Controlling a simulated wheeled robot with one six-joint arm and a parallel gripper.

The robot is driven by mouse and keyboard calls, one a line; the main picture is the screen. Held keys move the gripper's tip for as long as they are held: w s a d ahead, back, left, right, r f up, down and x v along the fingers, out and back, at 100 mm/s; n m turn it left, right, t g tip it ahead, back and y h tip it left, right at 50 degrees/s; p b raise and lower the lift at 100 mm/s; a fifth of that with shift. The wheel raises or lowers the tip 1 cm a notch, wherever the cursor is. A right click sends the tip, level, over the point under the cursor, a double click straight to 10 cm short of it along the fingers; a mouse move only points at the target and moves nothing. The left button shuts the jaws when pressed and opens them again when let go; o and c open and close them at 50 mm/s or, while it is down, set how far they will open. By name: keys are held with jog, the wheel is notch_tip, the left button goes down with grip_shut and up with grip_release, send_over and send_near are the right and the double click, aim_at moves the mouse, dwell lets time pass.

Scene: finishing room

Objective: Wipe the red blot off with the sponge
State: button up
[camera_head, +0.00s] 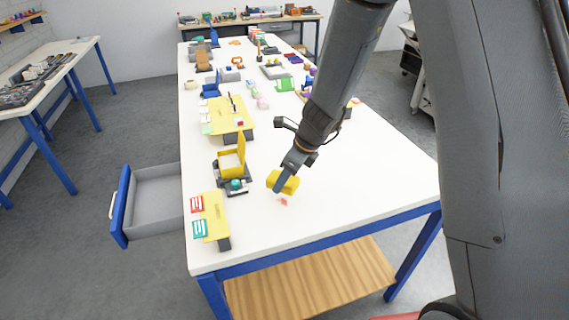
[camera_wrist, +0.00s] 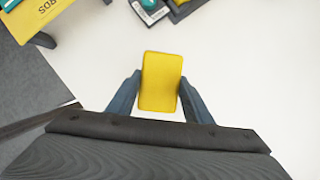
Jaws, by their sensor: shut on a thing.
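The sponge is a yellow block (camera_head: 286,181) held over the white table (camera_head: 330,215). It also shows in the wrist view (camera_wrist: 160,82), upright between the two fingers. My gripper (camera_head: 279,184) is shut on the sponge; its fingers (camera_wrist: 160,92) press on both sides of it. The red blot (camera_head: 283,201) is a small reddish mark on the table top, just below the sponge in the head view. In the wrist view the blot is hidden. I cannot tell whether the sponge touches the table.
A yellow stand with red and teal cards (camera_head: 215,228) stands at the left front edge. Behind it are a dark tray with a yellow open box (camera_head: 233,160) and a teal ball (camera_head: 236,184). A blue-fronted drawer (camera_head: 121,207) juts out left. The table's right front is clear.

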jog(key=shift+r+p, duration=0.6)
jog(key=shift+r, duration=1.15)
jog(key=shift+s, duration=0.1)
